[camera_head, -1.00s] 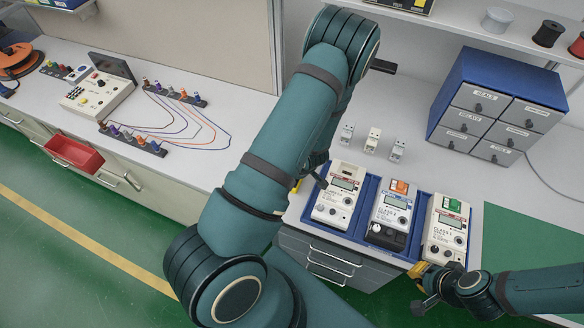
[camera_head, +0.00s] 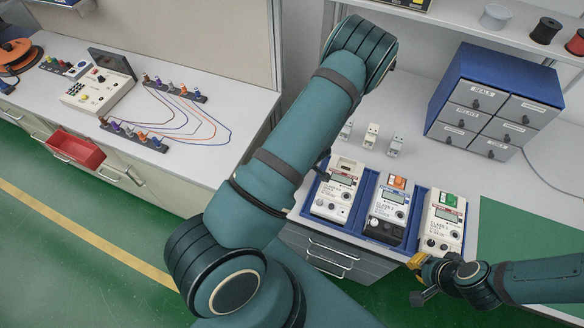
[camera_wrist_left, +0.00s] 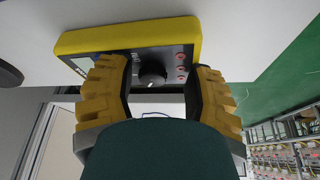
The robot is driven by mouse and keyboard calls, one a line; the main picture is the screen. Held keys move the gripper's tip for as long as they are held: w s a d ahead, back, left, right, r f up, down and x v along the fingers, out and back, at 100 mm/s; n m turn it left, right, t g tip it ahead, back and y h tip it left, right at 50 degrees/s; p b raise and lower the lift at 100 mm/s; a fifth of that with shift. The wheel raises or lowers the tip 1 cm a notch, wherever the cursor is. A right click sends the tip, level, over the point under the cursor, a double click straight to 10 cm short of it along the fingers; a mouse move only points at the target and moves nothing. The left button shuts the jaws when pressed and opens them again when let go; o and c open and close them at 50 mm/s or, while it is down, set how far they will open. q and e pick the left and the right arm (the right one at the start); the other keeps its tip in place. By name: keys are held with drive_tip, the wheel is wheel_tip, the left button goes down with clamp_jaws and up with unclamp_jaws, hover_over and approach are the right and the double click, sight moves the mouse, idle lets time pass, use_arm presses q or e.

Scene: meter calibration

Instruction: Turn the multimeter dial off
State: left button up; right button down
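The yellow-rimmed multimeter (camera_wrist_left: 130,38) shows in the left wrist view, with a dark face and red jacks at its right. Its round dial (camera_wrist_left: 153,74) lies between the fingers of my left gripper (camera_wrist_left: 157,85). Those yellow fingers stand apart, one each side of the dial, with visible gaps; I cannot tell whether either touches the meter. In the head view my left arm hides the multimeter and the left gripper. My right gripper (camera_head: 420,278) is at the front edge of the blue meter tray; its finger opening is unclear.
Three white meters stand in the blue tray (camera_head: 412,243). Small white modules (camera_head: 371,136) stand behind them. A blue drawer cabinet (camera_head: 500,100) is at the back right.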

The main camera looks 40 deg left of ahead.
use_arm(q)
drive_tip(key=shift+w+a+r, duration=0.1)
drive_tip(key=shift+w, duration=0.1)
drive_tip(key=shift+r, duration=0.1)
drive_tip(key=shift+r, duration=0.2)
drive_tip(key=v, duration=0.2)
drive_tip(key=shift+d+r, duration=0.3)
drive_tip(key=shift+d, duration=0.05)
drive_tip(key=shift+s+d+r, duration=0.15)
drive_tip(key=shift+d+r, duration=0.05)
drive_tip(key=shift+r, duration=0.25)
drive_tip(key=v, duration=0.7)
drive_tip(key=shift+r, duration=0.35)
